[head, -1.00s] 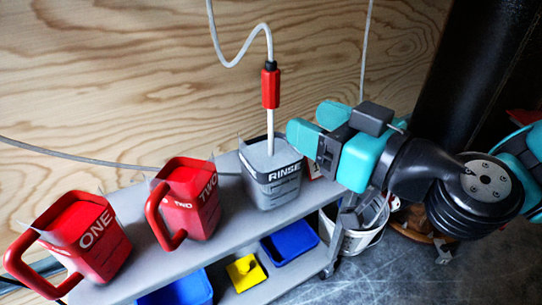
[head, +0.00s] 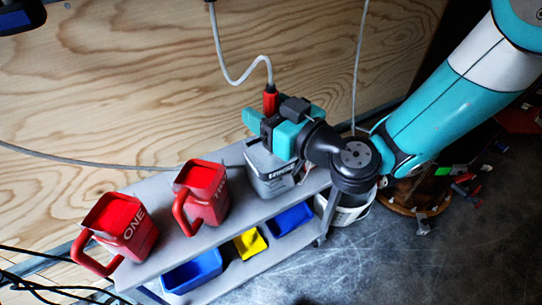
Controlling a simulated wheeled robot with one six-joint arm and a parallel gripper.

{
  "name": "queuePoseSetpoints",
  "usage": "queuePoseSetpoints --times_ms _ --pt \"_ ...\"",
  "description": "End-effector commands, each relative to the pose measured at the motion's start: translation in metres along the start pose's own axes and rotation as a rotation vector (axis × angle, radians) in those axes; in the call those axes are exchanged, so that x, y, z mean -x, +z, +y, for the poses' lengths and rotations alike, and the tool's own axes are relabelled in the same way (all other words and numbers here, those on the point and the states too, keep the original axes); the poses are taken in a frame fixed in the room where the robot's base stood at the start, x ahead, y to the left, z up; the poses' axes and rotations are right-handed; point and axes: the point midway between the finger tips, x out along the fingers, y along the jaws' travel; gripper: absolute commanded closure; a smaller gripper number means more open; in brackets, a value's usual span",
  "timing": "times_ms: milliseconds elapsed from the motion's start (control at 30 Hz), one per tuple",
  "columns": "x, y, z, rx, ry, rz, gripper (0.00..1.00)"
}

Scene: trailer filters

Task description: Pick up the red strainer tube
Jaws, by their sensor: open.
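The red strainer tube (head: 270,101) hangs upright at the end of a white hose (head: 247,75), above the grey RINSE jug (head: 268,170). Only its upper part shows; my gripper hides the rest. My gripper (head: 258,121) is at the tube's height and overlaps it in the view, with the jaws open. I cannot tell whether the tube is between the fingers or behind them.
Red jugs ONE (head: 122,225) and TWO (head: 203,190) stand on the grey cart (head: 165,190) to the left. Blue bins (head: 192,272) and a yellow one (head: 249,243) sit on the lower shelf. A white bucket (head: 345,212) stands at the cart's right end. A plywood wall (head: 110,90) is behind.

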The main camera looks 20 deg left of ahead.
Motion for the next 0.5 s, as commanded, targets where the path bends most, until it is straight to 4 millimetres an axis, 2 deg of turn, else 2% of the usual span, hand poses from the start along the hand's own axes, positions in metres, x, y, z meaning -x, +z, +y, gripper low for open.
queuePoseSetpoints --times_ms 367,500 --pt "-0.0054 0.0014 -0.0006 0.000 -0.001 0.000 0.44" --pt "-0.0053 0.0013 -0.0005 0.000 -0.001 0.000 0.77"
